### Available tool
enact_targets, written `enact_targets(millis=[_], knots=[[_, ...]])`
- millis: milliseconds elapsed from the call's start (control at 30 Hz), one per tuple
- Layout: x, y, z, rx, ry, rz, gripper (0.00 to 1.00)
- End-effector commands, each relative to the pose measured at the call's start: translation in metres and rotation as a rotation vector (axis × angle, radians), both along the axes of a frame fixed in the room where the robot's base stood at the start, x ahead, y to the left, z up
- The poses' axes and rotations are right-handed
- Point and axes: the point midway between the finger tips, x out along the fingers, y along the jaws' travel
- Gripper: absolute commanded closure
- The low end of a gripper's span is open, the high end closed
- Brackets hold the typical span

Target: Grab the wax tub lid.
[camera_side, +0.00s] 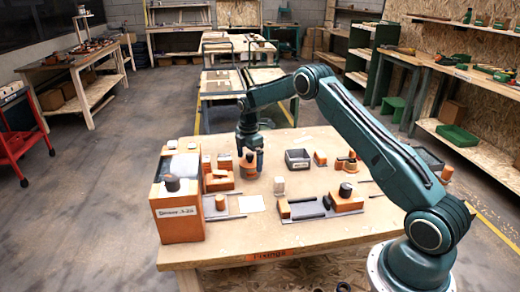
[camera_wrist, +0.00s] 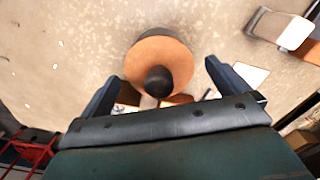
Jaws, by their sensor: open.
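A round orange lid with a dark knob (camera_wrist: 150,52) shows in the wrist view, just ahead of my gripper. A darker rim shows at its far edge; I cannot tell whether that is the tub beneath. My gripper (camera_wrist: 163,73) is open, one finger on each side of the lid's near half, with the knob between them. In the side view my gripper (camera_side: 250,152) points down over the back left part of the table, at an orange round piece (camera_side: 248,168) partly hidden by the fingers. I cannot tell whether the fingers touch it.
An orange box with a grey top (camera_side: 181,222) stands at the table's left. Orange blocks on grey plates (camera_side: 309,208) lie in front. A grey open bin (camera_side: 298,160) and a small pale-and-orange piece (camera_side: 279,186) stand right of my gripper. Bare wood (camera_side: 262,232) shows near the front.

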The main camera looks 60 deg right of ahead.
Motion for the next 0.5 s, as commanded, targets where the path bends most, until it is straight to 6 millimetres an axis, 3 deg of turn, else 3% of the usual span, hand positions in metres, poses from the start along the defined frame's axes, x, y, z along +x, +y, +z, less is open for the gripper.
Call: enact_targets(millis=[200, 433, 500], knots=[[0.0000, 0.0000, 0.0004, 0.000, 0.000, 0.000, 0.00], [0.0000, 0.0000, 0.0005, 0.000, 0.000, 0.000, 0.45], [0.0000, 0.0000, 0.0006, 0.000, 0.000, 0.000, 0.47]])
